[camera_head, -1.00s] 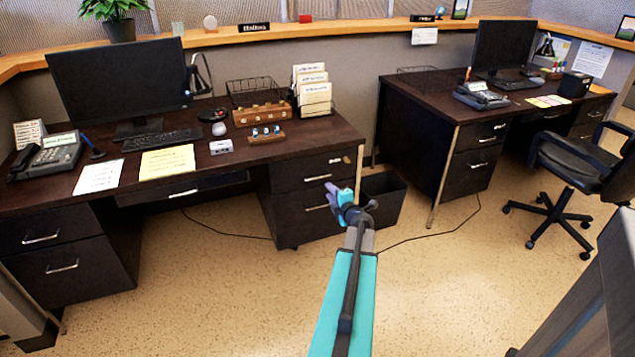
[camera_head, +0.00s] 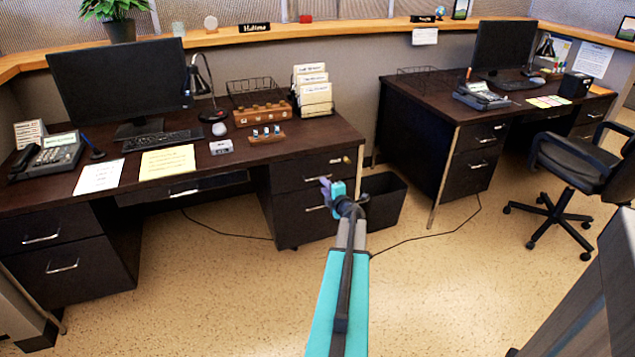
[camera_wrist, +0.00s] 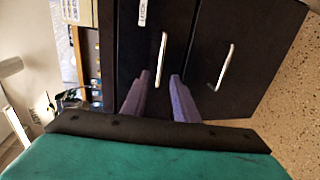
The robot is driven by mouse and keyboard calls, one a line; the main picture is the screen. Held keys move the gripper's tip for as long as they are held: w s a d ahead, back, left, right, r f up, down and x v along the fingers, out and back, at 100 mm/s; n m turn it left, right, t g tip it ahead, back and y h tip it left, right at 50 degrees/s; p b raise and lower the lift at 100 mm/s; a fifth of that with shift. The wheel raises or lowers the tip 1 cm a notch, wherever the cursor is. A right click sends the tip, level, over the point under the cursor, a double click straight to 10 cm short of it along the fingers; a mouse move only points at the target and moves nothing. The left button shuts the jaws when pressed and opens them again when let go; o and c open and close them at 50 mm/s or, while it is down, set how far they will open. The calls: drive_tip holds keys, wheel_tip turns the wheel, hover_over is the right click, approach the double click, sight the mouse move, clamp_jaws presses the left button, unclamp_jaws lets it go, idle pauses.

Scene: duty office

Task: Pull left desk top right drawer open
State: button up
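The left desk (camera_head: 240,152) has a dark right pedestal with two drawers. The top right drawer (camera_head: 290,178) looks shut, and its silver bar handle (camera_head: 314,178) is just beyond my gripper (camera_head: 325,184). In the wrist view the drawers appear turned sideways. There, the top drawer's handle (camera_wrist: 161,60) lies in line with the gap between the two purple fingers of my gripper (camera_wrist: 160,76). The fingers are apart with nothing between them. Contact with the handle cannot be made out. The lower drawer's handle (camera_wrist: 223,66) is to the right.
A black waste bin (camera_head: 385,200) stands right of the pedestal, close to my arm. A second desk (camera_head: 430,125) and an office chair (camera_head: 570,165) are at the right. A cable crosses the floor. The speckled floor (camera_head: 220,290) in front is clear.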

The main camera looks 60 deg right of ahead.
drive_tip(key=x, duration=0.7)
drive_tip(key=shift+w+d, duration=0.25)
drive_tip(key=shift+w, duration=0.1)
clamp_jaws()
idle(1.4)
